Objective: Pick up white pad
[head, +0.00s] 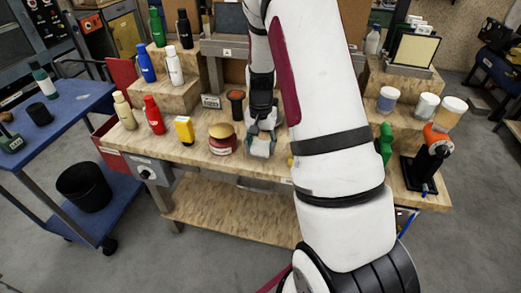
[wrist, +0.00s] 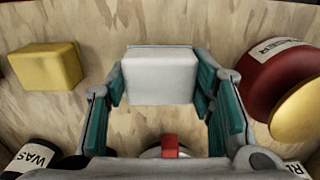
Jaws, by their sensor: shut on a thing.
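The white pad (wrist: 160,76) is a pale block between the two teal-lined fingers of my gripper (wrist: 162,90) in the wrist view. The fingers are shut on its left and right sides. In the head view my gripper (head: 262,140) is low over the wooden workbench, and the white pad (head: 260,147) shows between its fingers. My arm covers part of the bench to the right. I cannot tell whether the pad touches the bench top.
A red jar with a yellow lid (head: 222,138) stands close left of my gripper. A dark cylinder with an orange top (head: 235,103) is behind. An orange-and-black tool (head: 432,150) stands at the right end.

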